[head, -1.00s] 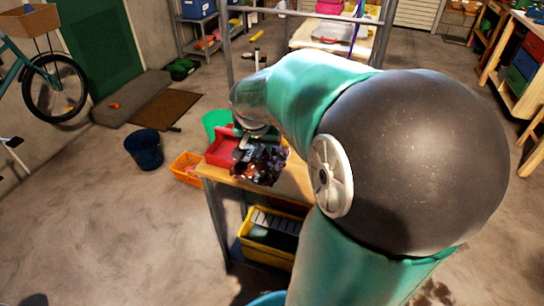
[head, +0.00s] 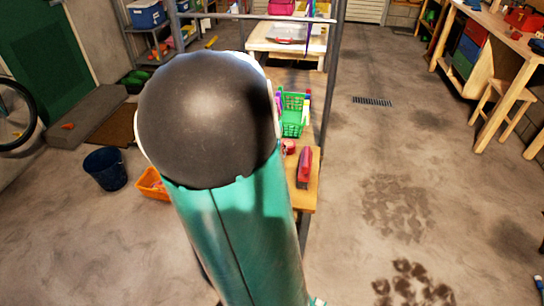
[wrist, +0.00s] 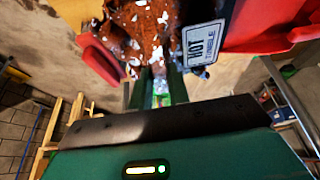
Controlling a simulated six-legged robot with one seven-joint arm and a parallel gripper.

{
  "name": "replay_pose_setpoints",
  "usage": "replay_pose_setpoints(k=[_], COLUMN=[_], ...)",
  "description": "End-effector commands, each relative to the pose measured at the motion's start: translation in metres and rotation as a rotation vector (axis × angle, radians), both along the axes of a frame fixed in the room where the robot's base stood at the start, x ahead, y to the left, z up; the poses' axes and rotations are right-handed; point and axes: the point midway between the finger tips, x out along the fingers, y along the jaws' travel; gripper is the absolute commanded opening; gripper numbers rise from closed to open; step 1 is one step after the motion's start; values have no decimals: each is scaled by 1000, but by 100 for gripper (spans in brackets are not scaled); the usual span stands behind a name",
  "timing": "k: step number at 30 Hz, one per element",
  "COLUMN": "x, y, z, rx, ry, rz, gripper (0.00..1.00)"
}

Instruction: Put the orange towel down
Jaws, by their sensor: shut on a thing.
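In the wrist view, a crumpled rust-orange and brown cloth with white flecks (wrist: 145,28), which I take to be the orange towel, reaches up from between the two dark green fingers. My gripper (wrist: 158,78) is shut on it. In the head view, my big arm joint and green arm link hide both gripper and towel. The wooden-topped bench (head: 306,192) shows only at its right end. Whether the towel touches the bench top cannot be told.
A red thing (wrist: 268,22) and a dark piece with a "HOT" label (wrist: 203,40) are close right of the towel in the wrist view. A red-pink object (head: 304,166) stands on the bench, with a green basket (head: 292,114) beyond. Open floor lies right.

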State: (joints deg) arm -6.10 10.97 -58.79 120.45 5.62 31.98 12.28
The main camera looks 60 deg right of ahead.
Motion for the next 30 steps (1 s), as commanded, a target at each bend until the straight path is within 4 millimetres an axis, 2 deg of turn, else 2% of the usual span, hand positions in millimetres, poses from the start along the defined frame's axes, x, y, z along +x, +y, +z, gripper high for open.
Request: replay_pose_setpoints(k=[6, 12, 17, 24, 30], x=[-2, -2, -3, -3, -2], y=[-22, -37, -42, -43, -43], z=[-26, -44, -52, -81, -82], rx=[0, 0, 0, 1, 0], ry=[4, 3, 2, 2, 0], rz=[-5, -2, -1, 0, 1], gripper=[0, 0, 0, 0, 0])
